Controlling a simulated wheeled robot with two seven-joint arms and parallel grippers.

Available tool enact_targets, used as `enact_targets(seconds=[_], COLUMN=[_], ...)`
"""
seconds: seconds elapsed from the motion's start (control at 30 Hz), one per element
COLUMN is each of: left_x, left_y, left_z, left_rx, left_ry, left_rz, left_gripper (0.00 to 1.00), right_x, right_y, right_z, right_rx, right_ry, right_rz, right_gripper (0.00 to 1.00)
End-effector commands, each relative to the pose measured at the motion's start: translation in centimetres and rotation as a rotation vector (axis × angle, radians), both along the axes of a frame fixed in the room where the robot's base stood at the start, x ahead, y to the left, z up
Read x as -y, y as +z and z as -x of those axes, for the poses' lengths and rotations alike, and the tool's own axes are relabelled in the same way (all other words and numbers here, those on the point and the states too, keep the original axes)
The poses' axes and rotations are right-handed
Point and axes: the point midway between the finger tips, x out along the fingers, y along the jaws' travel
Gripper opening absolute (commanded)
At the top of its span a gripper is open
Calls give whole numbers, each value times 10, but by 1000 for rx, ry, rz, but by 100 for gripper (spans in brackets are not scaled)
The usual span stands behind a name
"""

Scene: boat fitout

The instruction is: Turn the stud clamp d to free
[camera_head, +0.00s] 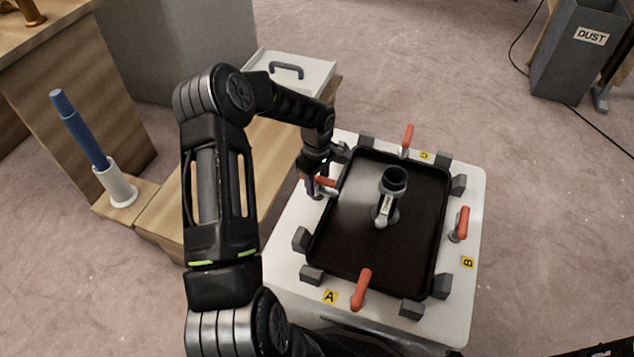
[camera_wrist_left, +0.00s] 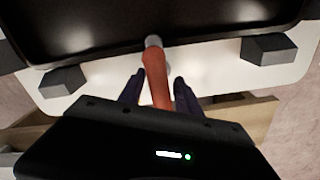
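The left-side clamp (camera_head: 327,182), with an orange handle, sits at the left edge of the black tray; its letter label is hidden, and I take it as stud clamp d. In the left wrist view its orange handle (camera_wrist_left: 156,75) runs from a grey end by the tray rim back between my fingers, roughly square to the rim. My left gripper (camera_head: 313,187) is at this clamp. In the wrist view the gripper (camera_wrist_left: 158,92) is open, one finger on each side of the handle, with gaps visible.
The black tray (camera_head: 345,245) lies on a white table (camera_head: 285,262) among grey blocks. Other orange-handled clamps stand near labels A (camera_head: 361,290), B (camera_head: 461,222) and C (camera_head: 406,139). A lidded box (camera_head: 310,72) is behind.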

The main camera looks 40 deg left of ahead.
Motion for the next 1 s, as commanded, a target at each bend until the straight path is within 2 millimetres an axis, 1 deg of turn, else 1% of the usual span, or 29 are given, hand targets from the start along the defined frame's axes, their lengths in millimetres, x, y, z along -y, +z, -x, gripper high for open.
enact_targets(seconds=[0.03,0.07,0.47,1.0], left_x=[0,0,0,-1], left_y=[0,0,0,0], left_z=[0,0,0,1], left_rx=[0,0,-1,-2], left_ry=[0,0,0,-26], left_rz=[0,0,0,-1], left_gripper=[35,33,0,0], right_x=[0,0,0,0], right_y=[0,0,0,1], right_z=[0,0,0,0], right_rx=[0,0,0,-1], right_ry=[0,0,0,0], right_rz=[0,0,0,0], right_gripper=[42,42,42,42])
